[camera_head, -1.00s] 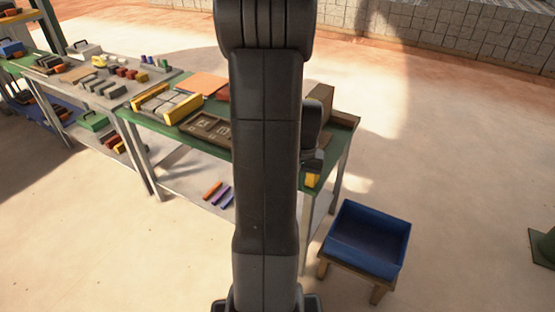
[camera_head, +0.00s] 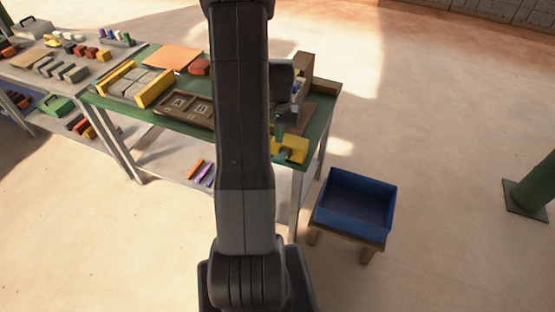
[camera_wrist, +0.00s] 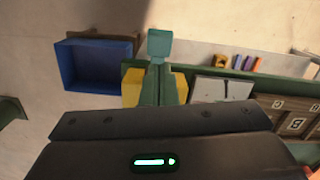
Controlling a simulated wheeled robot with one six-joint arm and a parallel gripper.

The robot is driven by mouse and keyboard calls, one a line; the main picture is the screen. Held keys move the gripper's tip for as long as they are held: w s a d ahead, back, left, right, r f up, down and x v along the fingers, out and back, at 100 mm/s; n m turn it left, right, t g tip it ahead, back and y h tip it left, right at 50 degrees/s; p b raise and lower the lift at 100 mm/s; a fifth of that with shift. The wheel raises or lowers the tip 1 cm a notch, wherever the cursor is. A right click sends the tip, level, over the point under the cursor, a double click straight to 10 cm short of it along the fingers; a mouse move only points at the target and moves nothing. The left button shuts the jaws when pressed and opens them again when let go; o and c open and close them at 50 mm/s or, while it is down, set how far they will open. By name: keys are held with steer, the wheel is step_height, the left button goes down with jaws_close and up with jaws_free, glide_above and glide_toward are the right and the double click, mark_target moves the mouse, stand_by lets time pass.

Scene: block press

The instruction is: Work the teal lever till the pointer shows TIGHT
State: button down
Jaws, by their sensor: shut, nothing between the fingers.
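The teal lever (camera_wrist: 159,48) stands out in the wrist view, with its square end toward the top and its bar running down between yellow parts (camera_wrist: 178,84). In the head view, a bit of teal (camera_head: 280,128) shows above the yellow part (camera_head: 290,150) at the bench's right end. My gripper (camera_head: 290,106) is shut and empty, close to the lever and partly hidden behind my arm. I cannot tell whether it touches the lever. A pale plate with a thin dark line (camera_wrist: 219,90) lies right of the lever in the wrist view. No pointer word is readable.
A blue bin (camera_head: 330,218) on a wooden stand is right of the green bench (camera_head: 322,110). A brown compartment tray (camera_head: 169,108) and a yellow-sided holder with grey blocks (camera_head: 111,75) lie left of my arm. Open floor is at the right.

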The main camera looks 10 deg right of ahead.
mark_target(279, 156)
steer(key=shift+s+a+f+b, duration=0.1)
steer(key=shift+s+f+b, duration=0.1)
steer(key=shift+f+b, duration=1.15)
steer(key=shift+s+a+f+b, duration=0.15)
steer(key=shift+f+b, duration=0.5)
steer(key=shift+f, duration=1.4)
steer(key=shift+d+f, duration=0.1)
step_height(279, 156, down, 4)
steer(key=b, duration=0.3)
steer(key=shift+f+b, duration=0.2)
steer(key=shift+b, duration=0.2)
steer(key=shift+w+r, duration=0.1)
steer(key=shift+r, duration=0.05)
steer(key=shift+w+d+r, duration=0.15)
steer(key=shift+w, duration=0.15)
steer(key=shift+w+d+r+p, duration=0.15)
steer(key=shift+w+d+p, duration=0.1)
steer(key=shift+w, duration=0.3)
steer(key=shift+w+d+r+p, duration=0.15)
steer(key=shift+w+d+p, duration=0.1)
steer(key=shift+w, duration=0.25)
